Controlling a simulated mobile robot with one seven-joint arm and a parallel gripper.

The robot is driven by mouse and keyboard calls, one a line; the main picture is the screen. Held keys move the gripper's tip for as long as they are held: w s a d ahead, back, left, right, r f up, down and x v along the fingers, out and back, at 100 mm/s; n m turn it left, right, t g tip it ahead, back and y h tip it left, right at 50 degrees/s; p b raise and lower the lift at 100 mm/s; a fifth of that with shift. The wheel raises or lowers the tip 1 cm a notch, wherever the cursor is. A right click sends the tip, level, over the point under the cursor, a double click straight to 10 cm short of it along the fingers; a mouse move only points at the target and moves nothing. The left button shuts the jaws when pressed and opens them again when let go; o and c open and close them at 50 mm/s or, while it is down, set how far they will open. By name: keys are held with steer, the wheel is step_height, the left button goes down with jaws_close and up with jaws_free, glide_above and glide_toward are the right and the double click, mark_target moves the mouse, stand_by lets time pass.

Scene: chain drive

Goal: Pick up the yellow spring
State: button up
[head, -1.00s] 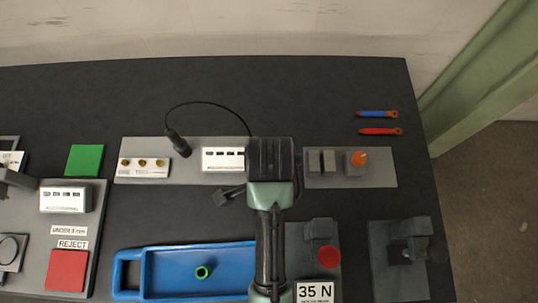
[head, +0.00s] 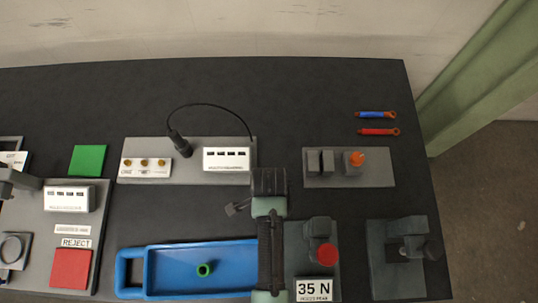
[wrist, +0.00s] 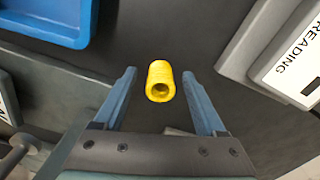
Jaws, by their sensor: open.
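The yellow spring (wrist: 160,81) shows in the wrist view as a short yellow cylinder with a dark hole in its near end. My gripper (wrist: 159,73) is open, with one blue-grey finger to the left of the spring and one to the right. Gaps show between the spring and both fingers. I cannot tell how far the fingertips are above the table. In the head view the spring is not visible, and my arm covers part of the middle of the table.
A blue tray (head: 132,253) with a green ring (head: 204,270) lies left of my arm. A grey panel with a white reading box (head: 227,159) stands behind. A red-button fixture (head: 321,255) with a 35 N label is close on the right.

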steer(key=shift+f, duration=0.3)
steer(key=shift+c, duration=0.3)
jaws_close()
steer(key=shift+r, duration=0.15)
